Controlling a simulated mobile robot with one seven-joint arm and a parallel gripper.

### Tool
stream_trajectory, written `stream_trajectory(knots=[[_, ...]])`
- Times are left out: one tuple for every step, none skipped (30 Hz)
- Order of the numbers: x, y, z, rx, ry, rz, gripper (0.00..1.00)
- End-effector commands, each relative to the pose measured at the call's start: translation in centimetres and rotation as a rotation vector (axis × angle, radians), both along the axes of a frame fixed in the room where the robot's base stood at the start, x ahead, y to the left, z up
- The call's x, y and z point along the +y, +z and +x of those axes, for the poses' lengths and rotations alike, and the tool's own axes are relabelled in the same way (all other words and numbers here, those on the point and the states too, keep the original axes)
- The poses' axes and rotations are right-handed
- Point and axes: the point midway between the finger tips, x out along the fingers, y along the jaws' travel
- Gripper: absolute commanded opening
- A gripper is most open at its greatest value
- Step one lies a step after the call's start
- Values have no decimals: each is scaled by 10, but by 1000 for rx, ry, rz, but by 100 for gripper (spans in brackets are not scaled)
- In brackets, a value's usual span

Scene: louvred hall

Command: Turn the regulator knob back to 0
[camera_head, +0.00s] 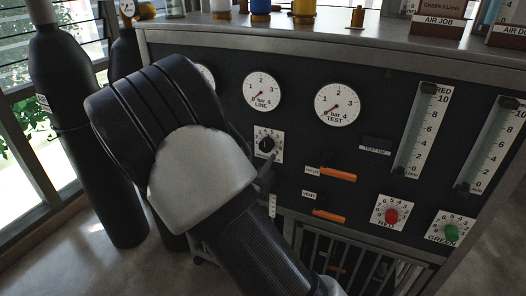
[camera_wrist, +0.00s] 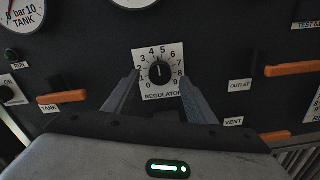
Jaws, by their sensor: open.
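The regulator knob (camera_wrist: 160,72) is black, on a white dial plate (camera_wrist: 148,94) numbered from 0 up and labelled REGULATOR. Its white mark appears to point up, near 4 to 5. The same knob shows in the head view (camera_head: 266,145), just right of my wrist. My gripper (camera_wrist: 159,76) is open, with one finger to the left and one to the right of the knob in the wrist view. I cannot tell how far the fingertips are from the panel. In the head view my arm hides most of the gripper (camera_head: 266,180).
Orange levers (camera_wrist: 62,97) flank the dial, marked TANK, OUTLET and VENT. Gauges LINE (camera_head: 262,92) and TEST (camera_head: 337,104) sit above. Red (camera_head: 391,216) and green (camera_head: 451,232) knobs are at the right. Black cylinders (camera_head: 75,120) stand at the left.

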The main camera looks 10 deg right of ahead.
Motion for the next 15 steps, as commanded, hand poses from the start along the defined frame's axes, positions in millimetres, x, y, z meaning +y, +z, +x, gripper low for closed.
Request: stream_trajectory(knots=[[-7, -1, 7, -1, -5, -1, 51], [-10, 0, 11, -2, -3, -1, 51], [-12, -1, 16, -1, -2, -1, 51], [-15, -1, 18, 0, -3, 0, 51], [-16, -1, 21, -1, -3, -1, 51], [-18, -1, 24, -1, -2, -1, 51], [-19, 0, 26, 0, -1, -1, 51], [-20, 0, 27, 0, -1, -1, 51], [-21, 0, 29, 1, -1, -1, 51], [-22, 0, 29, 1, -1, -1, 51], [-23, 0, 30, 1, -1, -1, 51], [-23, 0, 30, 1, -1, -1, 51], [-23, 0, 31, 1, -1, -1, 51], [-23, 0, 31, 1, -1, -1, 51], [-23, 0, 31, 1, -1, -1, 51]])
